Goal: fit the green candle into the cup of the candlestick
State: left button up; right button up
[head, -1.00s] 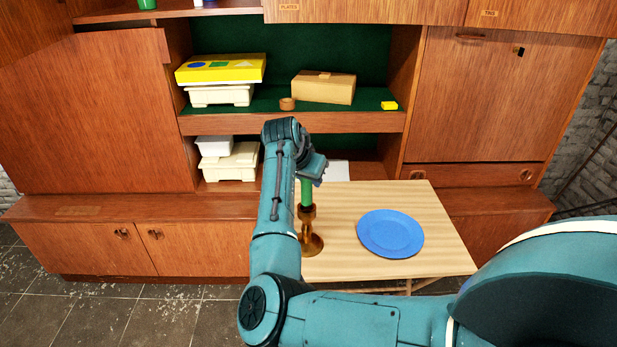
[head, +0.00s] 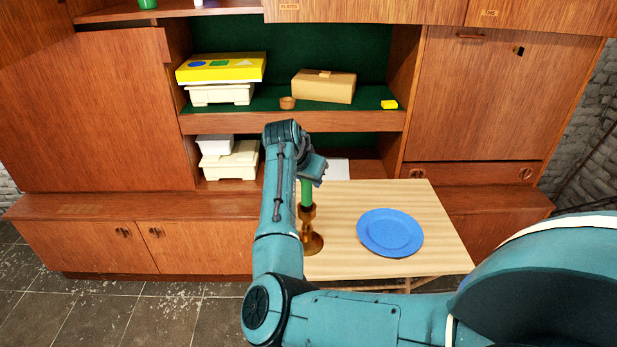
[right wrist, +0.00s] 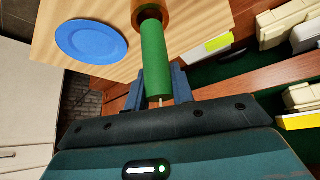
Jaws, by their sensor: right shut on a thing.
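The green candle (head: 306,193) is upright above the brown candlestick (head: 307,222), which stands on the light wooden table. My right gripper (head: 314,170) is shut on the candle near its upper end. In the right wrist view the candle (right wrist: 154,55) runs from between the fingers (right wrist: 158,88) to the candlestick's cup (right wrist: 150,8). Its lower end meets the cup in both views, but I cannot tell how deep it sits inside. My right arm hides part of the table beside the candlestick. My left gripper is not in view.
A blue plate (head: 390,232) lies on the table (head: 440,252) right of the candlestick. The wall unit behind holds a yellow box (head: 222,68), a cardboard box (head: 323,86), a small brown cup (head: 287,103) and white containers (head: 230,160). The table's front right is clear.

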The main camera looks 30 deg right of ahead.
aim_at(309, 190)
jog(key=shift+f, duration=1.7)
jog(key=o, duration=1.1)
jog(key=shift+c, duration=0.2)
